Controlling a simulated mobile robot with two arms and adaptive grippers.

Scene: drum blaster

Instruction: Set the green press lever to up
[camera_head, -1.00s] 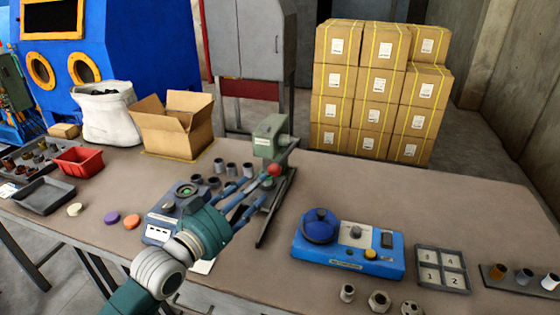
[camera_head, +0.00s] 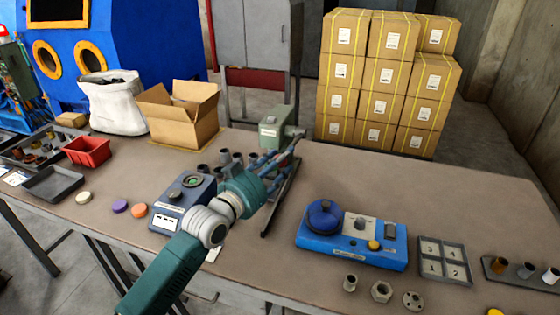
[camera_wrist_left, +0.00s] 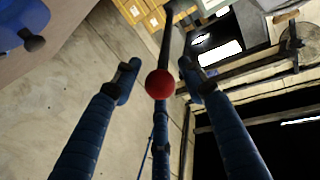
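The green press (camera_head: 277,133) stands on the workbench, its dark base running toward the front edge. Its lever ends in a red ball knob (camera_wrist_left: 160,84), which shows in the left wrist view with the dark lever bar behind it. In the head view the knob is hidden by my left gripper (camera_head: 285,155), which reaches up to the press. In the wrist view the two blue fingers (camera_wrist_left: 160,76) are apart, one on each side of the knob, with gaps visible. I cannot tell how deep the knob sits between them. My right gripper is in neither view.
Several small dark cups (camera_head: 226,157) and a blue-grey device (camera_head: 183,202) stand left of the press. A blue device with a round lid (camera_head: 352,236) is to its right. An open cardboard box (camera_head: 180,114) stands behind left. Bare bench (camera_head: 400,185) lies to the right.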

